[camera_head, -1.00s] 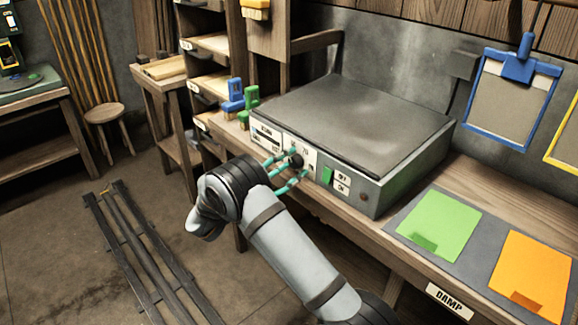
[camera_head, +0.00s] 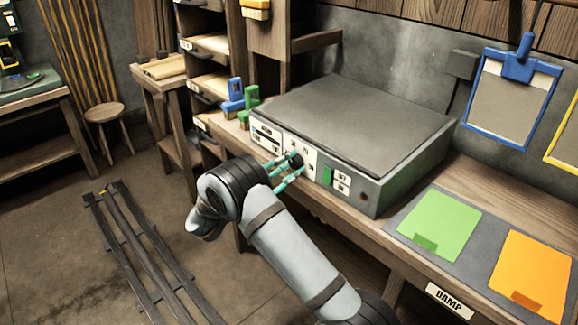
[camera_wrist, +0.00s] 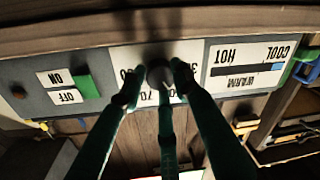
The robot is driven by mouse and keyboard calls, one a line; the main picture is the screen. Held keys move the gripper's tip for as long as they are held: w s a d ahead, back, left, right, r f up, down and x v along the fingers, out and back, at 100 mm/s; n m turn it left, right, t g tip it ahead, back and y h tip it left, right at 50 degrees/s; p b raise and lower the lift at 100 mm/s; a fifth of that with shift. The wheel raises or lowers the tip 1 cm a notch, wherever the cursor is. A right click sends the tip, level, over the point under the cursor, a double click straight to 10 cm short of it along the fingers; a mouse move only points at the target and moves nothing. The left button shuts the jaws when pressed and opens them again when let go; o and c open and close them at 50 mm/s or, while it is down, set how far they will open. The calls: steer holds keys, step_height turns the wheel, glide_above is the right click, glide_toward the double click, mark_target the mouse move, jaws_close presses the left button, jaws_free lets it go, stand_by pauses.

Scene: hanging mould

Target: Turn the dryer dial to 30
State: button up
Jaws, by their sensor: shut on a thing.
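The dryer (camera_head: 352,125) is a grey flat-topped box on the wooden bench. Its dark round dial (camera_head: 296,161) is on a white plate on the front face. My gripper (camera_head: 292,164) has its teal fingers around the dial and is shut on it. In the wrist view, which is upside down, the dial (camera_wrist: 159,75) sits between the fingertips (camera_wrist: 158,88). Numbers around the dial are partly hidden by the fingers; a 30 and a 70 seem partly readable. The dial's pointer direction cannot be told.
A green switch (camera_wrist: 88,87) with ON and OFF labels is beside the dial plate. A COOL-WARM-HOT strip (camera_wrist: 248,68) is on its other side. Blue and green clamps (camera_head: 236,95) stand left of the dryer. Green (camera_head: 440,225) and orange (camera_head: 530,272) sheets lie on the right.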

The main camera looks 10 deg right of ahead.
steer(key=n, duration=0.2)
steer(key=n+p, duration=0.1)
steer(key=n, duration=0.2)
steer(key=shift+a+r+n+g, duration=0.1)
steer(key=shift+r+n+g, duration=0.1)
steer(key=shift+n+g, duration=0.1)
steer(key=n+p, duration=0.1)
steer(key=n, duration=0.2)
steer(key=shift+w+p, duration=0.1)
steer(key=shift+p, duration=0.2)
steer(key=shift+n+g+p, duration=0.3)
steer(key=shift+n+p, duration=0.3)
steer(key=shift+n, duration=0.7)
steer(key=o, duration=1.2)
steer(key=shift+c, duration=0.2)
